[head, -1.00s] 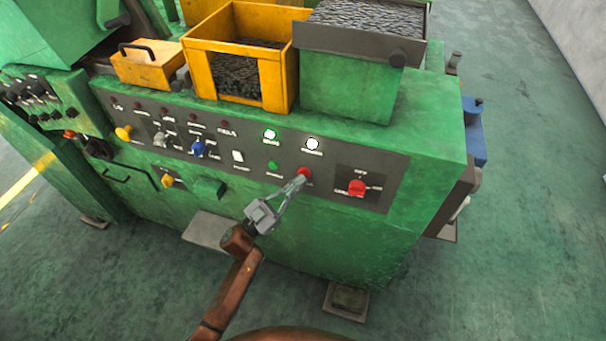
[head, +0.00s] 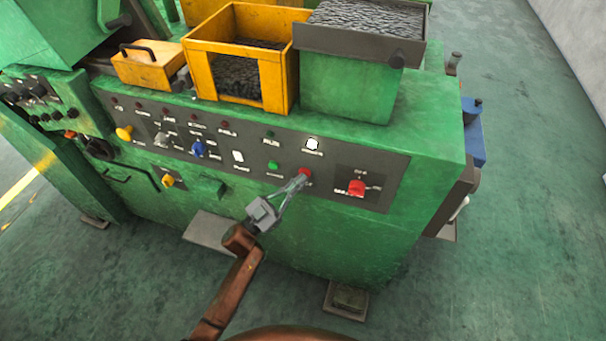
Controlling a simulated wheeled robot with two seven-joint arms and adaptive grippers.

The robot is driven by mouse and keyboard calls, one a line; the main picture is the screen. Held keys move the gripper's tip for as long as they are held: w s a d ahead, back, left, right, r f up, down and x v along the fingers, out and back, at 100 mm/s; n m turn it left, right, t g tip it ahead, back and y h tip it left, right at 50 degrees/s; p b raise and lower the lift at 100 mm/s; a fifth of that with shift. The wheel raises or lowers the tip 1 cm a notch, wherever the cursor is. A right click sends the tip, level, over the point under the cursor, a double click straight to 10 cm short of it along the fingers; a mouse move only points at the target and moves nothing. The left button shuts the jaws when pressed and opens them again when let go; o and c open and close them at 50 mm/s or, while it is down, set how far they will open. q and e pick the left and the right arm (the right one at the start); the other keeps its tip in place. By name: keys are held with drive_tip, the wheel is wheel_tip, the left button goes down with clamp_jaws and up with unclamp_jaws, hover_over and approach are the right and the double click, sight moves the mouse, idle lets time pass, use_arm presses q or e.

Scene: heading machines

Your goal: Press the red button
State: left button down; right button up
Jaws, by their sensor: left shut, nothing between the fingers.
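The red button (head: 305,172) is on the dark control panel (head: 325,170) of the green machine, right of a green button (head: 272,166). My left gripper (head: 299,182) is shut and empty, with its fingertips at the red button, partly covering its lower left. They look to be touching it, though the exact contact is hard to see. The green lamp (head: 269,135) above is dark, and the white lamp (head: 312,144) is lit. My right gripper is not in view.
A red rotary switch (head: 357,187) sits right of the red button. Blue (head: 198,149) and yellow (head: 124,133) knobs are further left. A yellow bin (head: 272,75) and a tray of metal parts (head: 362,25) stand on top. Open floor lies to the right.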

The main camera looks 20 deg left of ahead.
use_arm(q)
drive_tip(key=shift+s, duration=0.3)
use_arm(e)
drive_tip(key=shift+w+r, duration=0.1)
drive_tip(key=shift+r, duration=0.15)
use_arm(q)
drive_tip(key=s+p, duration=0.3)
drive_tip(key=s, duration=0.3)
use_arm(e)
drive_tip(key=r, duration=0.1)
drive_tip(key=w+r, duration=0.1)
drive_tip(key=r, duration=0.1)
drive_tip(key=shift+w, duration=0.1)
use_arm(q)
drive_tip(key=shift+a, duration=0.15)
